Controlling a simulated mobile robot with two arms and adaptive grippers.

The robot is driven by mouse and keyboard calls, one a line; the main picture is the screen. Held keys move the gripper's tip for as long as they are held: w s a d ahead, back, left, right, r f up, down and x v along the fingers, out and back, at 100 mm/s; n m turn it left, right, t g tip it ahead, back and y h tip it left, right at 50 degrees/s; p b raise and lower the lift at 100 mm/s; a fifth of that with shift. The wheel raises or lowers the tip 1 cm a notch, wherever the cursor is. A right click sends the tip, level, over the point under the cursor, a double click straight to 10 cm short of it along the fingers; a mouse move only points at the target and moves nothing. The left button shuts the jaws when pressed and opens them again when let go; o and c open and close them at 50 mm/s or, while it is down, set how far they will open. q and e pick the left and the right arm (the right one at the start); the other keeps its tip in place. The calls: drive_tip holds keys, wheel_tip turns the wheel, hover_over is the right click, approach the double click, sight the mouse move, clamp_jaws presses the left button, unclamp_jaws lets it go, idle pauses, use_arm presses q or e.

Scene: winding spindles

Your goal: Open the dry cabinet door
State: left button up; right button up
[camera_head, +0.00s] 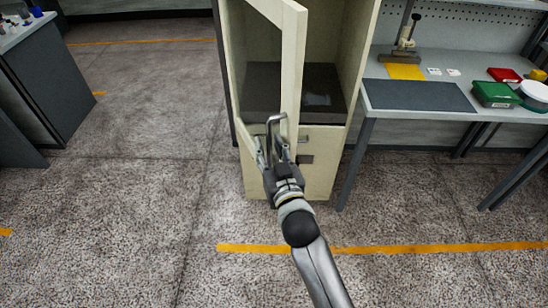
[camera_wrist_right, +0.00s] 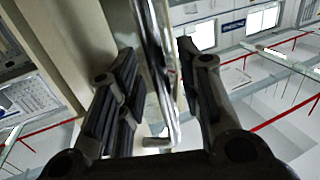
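The dry cabinet (camera_head: 322,176) is a tall cream cabinet in the upper middle of the head view. Its cream-framed door (camera_head: 293,62) stands partly open, swung outward, so the dark shelf inside shows. A metal bar handle (camera_head: 269,125) is on the door's free edge, low in the frame. My right gripper (camera_head: 272,148) is at this handle. In the wrist view the bar handle (camera_wrist_right: 168,95) runs between the two spread fingers of my right gripper (camera_wrist_right: 160,75), with some gap showing beside it. Whether a finger touches the bar is unclear. My left gripper is not in view.
A workbench (camera_head: 425,113) stands close to the right of the cabinet, with a green box (camera_head: 495,94), a red box (camera_head: 505,75) and a small stand (camera_head: 402,50). A dark cabinet (camera_head: 45,75) is at the far left. The floor (camera_head: 140,170) left of the door is clear.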

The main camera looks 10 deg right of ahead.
drive_tip(key=s+d, duration=0.1)
drive_tip(key=s, duration=1)
drive_tip(key=shift+s+d, duration=0.25)
drive_tip(key=shift+s, duration=0.1)
